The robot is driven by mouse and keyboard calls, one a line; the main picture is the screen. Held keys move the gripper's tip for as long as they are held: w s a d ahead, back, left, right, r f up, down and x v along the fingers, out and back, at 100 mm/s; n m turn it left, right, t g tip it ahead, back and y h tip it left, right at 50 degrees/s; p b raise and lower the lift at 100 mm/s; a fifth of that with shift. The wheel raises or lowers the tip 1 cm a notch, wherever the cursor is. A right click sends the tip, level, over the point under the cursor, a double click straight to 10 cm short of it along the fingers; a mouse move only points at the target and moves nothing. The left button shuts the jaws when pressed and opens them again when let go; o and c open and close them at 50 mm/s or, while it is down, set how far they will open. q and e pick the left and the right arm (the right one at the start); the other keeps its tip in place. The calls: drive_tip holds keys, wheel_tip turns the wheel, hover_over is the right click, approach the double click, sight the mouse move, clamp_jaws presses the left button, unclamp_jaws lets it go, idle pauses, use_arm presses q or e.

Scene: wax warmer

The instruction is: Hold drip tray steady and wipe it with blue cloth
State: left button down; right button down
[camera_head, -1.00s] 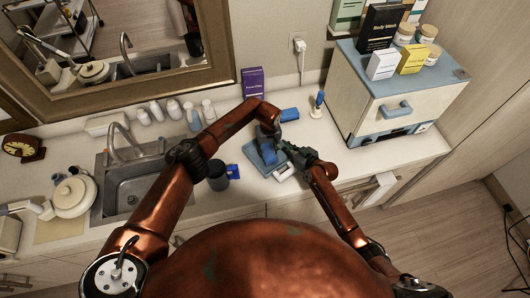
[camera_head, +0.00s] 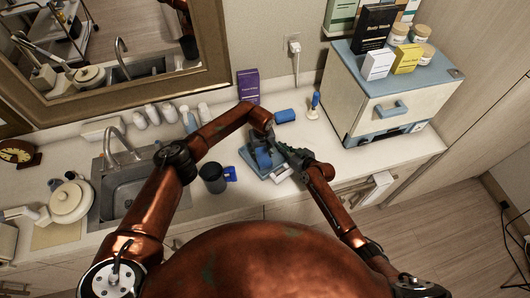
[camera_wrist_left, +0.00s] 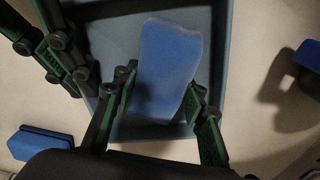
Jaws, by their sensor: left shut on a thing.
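The blue-grey drip tray (camera_head: 250,162) lies on the counter in front of me and shows as a wide, shallow tray in the left wrist view (camera_wrist_left: 225,30). My left gripper (camera_head: 264,143) is above it. In the left wrist view my left gripper's fingers (camera_wrist_left: 157,112) stand on both sides of the blue cloth (camera_wrist_left: 168,65) and pinch it; the cloth lies over the tray floor. My right gripper (camera_head: 291,154) is at the tray's right side. In the left wrist view my right gripper's fingers (camera_wrist_left: 65,60) are at the tray's edge; their grip on the rim is unclear.
A blue block (camera_head: 285,116) lies behind the tray. A dark cup (camera_head: 212,178) and a small blue item (camera_head: 230,173) stand to its left. A sink (camera_head: 125,190) is farther left, and a cream warmer cabinet (camera_head: 385,100) stands at the right. A white item (camera_head: 282,174) lies at the tray's front.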

use_arm(q)
drive_tip(key=shift+s+a+f, duration=0.3)
drive_tip(key=shift+a+f, duration=0.05)
drive_tip(key=shift+f, duration=0.05)
drive_tip(key=shift+w+d+r, duration=0.1)
drive_tip(key=shift+r, duration=1.05)
drive_tip(key=shift+w+r, duration=0.1)
drive_tip(key=shift+r, duration=1.95)
drive_tip(key=shift+d, duration=0.1)
drive_tip(key=shift+r, duration=1.55)
drive_tip(key=shift+f, duration=0.1)
drive_tip(key=shift+f, duration=3.35)
drive_tip(key=shift+f, duration=0.9)
